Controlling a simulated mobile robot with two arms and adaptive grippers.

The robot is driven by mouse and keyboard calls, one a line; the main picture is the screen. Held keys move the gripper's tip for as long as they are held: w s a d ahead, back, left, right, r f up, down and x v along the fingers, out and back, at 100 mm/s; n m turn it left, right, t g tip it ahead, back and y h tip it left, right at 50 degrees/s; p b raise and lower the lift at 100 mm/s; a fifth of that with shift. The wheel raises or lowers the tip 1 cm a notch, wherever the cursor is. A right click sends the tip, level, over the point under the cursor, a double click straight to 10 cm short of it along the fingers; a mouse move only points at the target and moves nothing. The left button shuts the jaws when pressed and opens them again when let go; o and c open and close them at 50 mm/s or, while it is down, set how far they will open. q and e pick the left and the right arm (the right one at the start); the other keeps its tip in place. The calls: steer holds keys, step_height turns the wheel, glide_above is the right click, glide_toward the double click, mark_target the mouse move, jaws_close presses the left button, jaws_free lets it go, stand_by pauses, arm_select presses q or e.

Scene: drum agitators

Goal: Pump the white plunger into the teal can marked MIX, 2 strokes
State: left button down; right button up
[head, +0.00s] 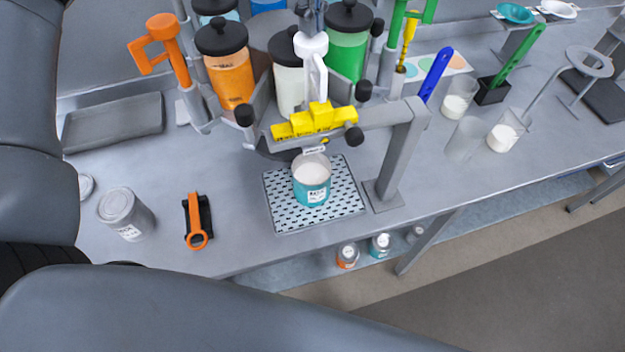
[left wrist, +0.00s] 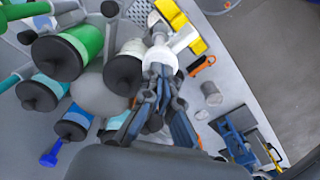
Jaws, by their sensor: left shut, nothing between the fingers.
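The teal can (head: 312,182) labelled in small print stands upright on a perforated mat, its open top showing pale contents. Above it is the white plunger (head: 311,46), with a white loop-like handle running toward the yellow block. My left gripper (head: 309,16) shows at the top edge of the head view, just above the plunger's white head. In the left wrist view the shut fingers (left wrist: 157,76) are close to the white plunger (left wrist: 160,58); whether they touch cannot be told. My right gripper is in neither view.
An orange canister (head: 230,75), a green canister (head: 348,45) and an orange handle (head: 172,50) crowd the rack. A grey post (head: 400,150) stands right of the mat (head: 290,215). Beakers stand right.

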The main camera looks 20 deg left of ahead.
arm_select(q)
steer(key=shift+f+b, duration=0.9)
steer(key=shift+f, duration=0.45)
steer(key=shift+r, duration=0.15)
steer(key=shift+r+p, duration=1.35)
steer(key=shift+r, duration=0.3)
steer(key=shift+r, duration=0.1)
steer(key=shift+r+p, duration=0.25)
steer(key=shift+p, duration=0.05)
step_height(320, 180, up, 5)
steer(key=p, duration=0.5)
steer(key=shift+r, duration=0.15)
